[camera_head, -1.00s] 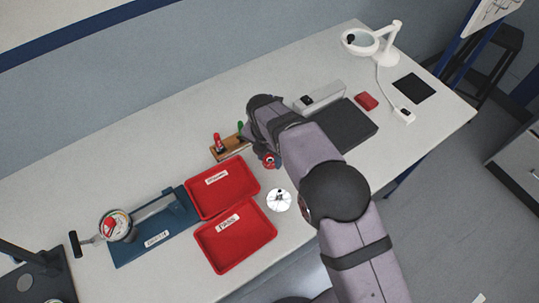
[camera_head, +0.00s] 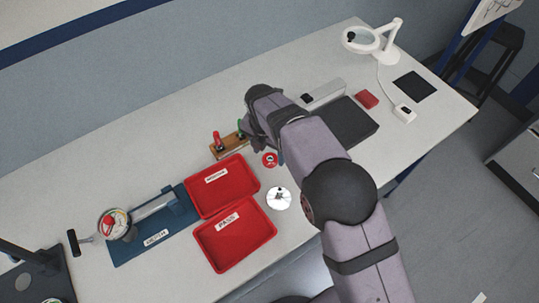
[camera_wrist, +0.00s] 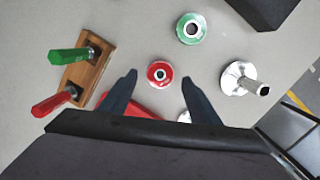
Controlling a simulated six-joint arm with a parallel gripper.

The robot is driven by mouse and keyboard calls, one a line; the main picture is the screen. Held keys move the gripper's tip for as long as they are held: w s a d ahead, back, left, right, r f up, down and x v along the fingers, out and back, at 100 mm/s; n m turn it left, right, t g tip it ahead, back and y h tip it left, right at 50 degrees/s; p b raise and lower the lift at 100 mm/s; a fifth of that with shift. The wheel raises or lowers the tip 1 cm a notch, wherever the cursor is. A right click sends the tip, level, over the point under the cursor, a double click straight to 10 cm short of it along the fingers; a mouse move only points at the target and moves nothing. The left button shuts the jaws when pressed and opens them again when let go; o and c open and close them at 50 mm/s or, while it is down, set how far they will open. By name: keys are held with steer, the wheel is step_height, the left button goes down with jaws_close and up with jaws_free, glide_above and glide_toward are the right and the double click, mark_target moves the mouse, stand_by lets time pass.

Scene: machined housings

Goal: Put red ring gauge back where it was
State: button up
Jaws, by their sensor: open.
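The red ring gauge (camera_head: 269,160) lies on the bench just beyond the white disc. In the wrist view the red ring gauge (camera_wrist: 160,74), with a dark centre hole, shows between the fingertips of my gripper (camera_wrist: 159,78). The gripper is open, with a gap on both sides of the ring, and holds nothing. In the head view the fingers are mostly hidden by my arm. A green ring gauge (camera_wrist: 191,29) lies beyond the red one. A silver part with a stub (camera_wrist: 242,80) stands to the right.
A wooden block (camera_wrist: 79,70) holds a green-handled and a red-handled plug at the left. Two red trays (camera_head: 222,187) (camera_head: 236,236) and a blue stand (camera_head: 150,240) are near. A white disc (camera_head: 279,198) lies in front. A dark grey plate (camera_head: 352,122) lies to the right.

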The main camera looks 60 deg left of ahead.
mark_target(267, 163)
step_height(267, 163, up, 10)
steer(key=s+b, duration=0.1)
steer(key=b, duration=0.1)
steer(key=w+d+m, duration=0.9)
steer(key=w+d, duration=0.1)
steer(key=d, duration=0.4)
steer(key=w+d+m, duration=1)
steer(key=d, duration=0.4)
steer(key=s+d+m, duration=0.2)
steer(key=d+m, duration=0.9)
steer(key=d, duration=0.5)
steer(key=s+d+f+m+g, duration=0.1)
steer(key=s+d+f+m, duration=0.2)
steer(key=s+d+m, duration=0.6)
steer(key=shift+s+d+f+m+h, duration=0.2)
steer(key=shift+d+f+m+h, duration=0.15)
steer(key=shift+d+m, duration=0.8)
steer(key=shift+f, duration=0.1)
step_height(267, 163, down, 14)
steer(key=b, duration=1.3)
steer(key=shift+r, duration=0.25)
